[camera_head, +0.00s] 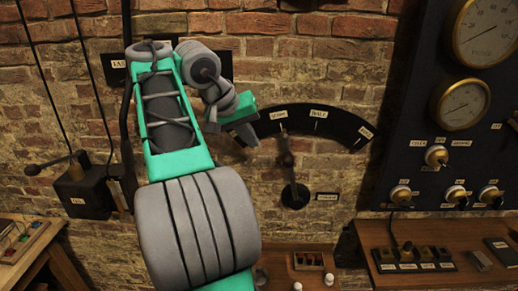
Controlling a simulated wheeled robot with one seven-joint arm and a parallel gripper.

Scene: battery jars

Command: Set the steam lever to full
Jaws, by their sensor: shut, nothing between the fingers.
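The steam lever (287,163) is a dark lever on the brick wall, turning on a round black pivot (295,195). It stands nearly upright, tilted slightly left, and its top points at the label (279,114) left of the one that looks like HALF (318,114). A label that looks like FULL (366,131) sits at the right end of the black arc plate (345,125). My gripper (246,137) is shut and empty, in front of the wall just left of the lever's top, and appears apart from it. My arm hides the arc plate's left part.
A dark panel (400,120) with gauges and knobs hangs at the right. Below it is a wooden shelf (400,280) with switches. A black box with a lever (82,190) is on the left wall.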

